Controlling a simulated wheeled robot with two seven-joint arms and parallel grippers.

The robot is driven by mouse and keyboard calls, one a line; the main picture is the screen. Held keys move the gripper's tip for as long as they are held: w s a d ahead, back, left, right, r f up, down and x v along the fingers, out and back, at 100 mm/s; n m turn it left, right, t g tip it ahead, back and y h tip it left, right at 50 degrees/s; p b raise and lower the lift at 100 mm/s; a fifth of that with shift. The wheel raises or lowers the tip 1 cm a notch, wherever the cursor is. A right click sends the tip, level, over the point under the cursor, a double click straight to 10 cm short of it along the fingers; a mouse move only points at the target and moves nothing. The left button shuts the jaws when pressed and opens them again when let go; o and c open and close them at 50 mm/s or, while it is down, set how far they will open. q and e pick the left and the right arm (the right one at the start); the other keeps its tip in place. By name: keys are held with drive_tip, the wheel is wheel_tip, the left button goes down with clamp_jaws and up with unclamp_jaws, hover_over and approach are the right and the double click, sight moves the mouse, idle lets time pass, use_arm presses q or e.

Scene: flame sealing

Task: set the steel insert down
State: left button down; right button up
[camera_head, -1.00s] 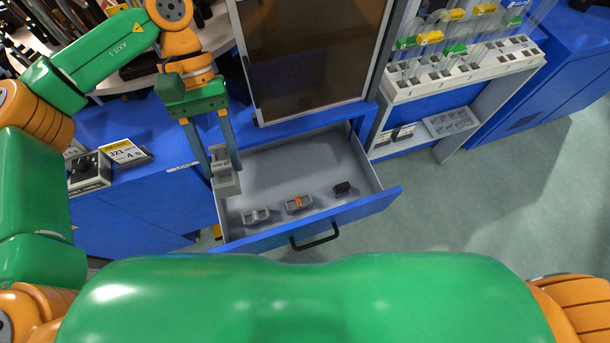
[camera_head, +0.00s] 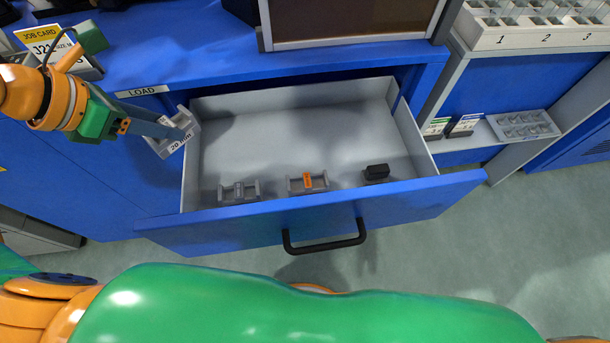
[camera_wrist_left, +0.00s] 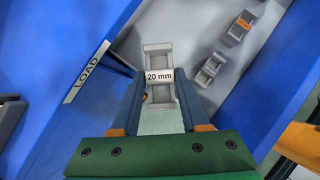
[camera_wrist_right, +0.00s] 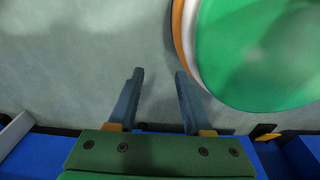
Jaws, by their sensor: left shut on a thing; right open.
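The grey steel insert (camera_head: 180,141) bears a "20 mm" label and is held tilted at the open drawer's left wall in the head view. My left gripper (camera_head: 165,127) is shut on it. In the left wrist view the insert (camera_wrist_left: 159,90) sits between the two blue fingers with its label facing the camera. The head view does not clearly show whether it touches the drawer wall. My right gripper (camera_wrist_right: 159,75) is open and empty in the right wrist view, above the floor; it is not seen in the head view.
A "LOAD" label (camera_head: 142,91) is on the bench edge. A numbered rack (camera_head: 545,38) stands right.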

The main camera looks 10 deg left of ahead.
sight(187, 119)
use_arm(q)
drive_tip(key=shift+w+a+f+n, duration=0.15)
drive_tip(key=shift+a+f+n, duration=0.05)
drive_tip(key=shift+n, duration=0.2)
drive_tip(key=w+d+p, duration=0.2)
drive_tip(key=p, duration=0.1)
drive_tip(key=shift+d+f, duration=0.1)
drive_tip(key=shift+d, duration=0.1)
drive_tip(key=w+d+f, duration=0.2)
drive_tip(key=f, duration=0.1)
drive_tip(key=w+d+f, duration=0.2)
drive_tip(key=d, duration=0.1)
drive_tip(key=w+d+f+p, duration=0.1)
drive_tip(key=w+d+f, duration=0.1)
drive_tip(key=f, duration=0.1)
drive_tip(key=shift+w+d+f, duration=0.2)
drive_tip(key=shift+w+f, duration=0.15)
drive_tip(key=shift+w+d+f, duration=0.15)
drive_tip(key=shift+d+f, duration=0.05)
drive_tip(key=shift+f, duration=0.05)
wheel_tip(187, 119, down, 3)
drive_tip(key=shift+f, duration=0.2)
drive_tip(key=shift+c, duration=2)
unclamp_jaws()
use_arm(e)
drive_tip(key=s+r, duration=0.1)
drive_tip(key=a+r, duration=0.1)
drive_tip(key=shift+s+a+r, duration=0.15)
drive_tip(key=shift+s+r, duration=0.15)
drive_tip(key=shift+s, duration=0.05)
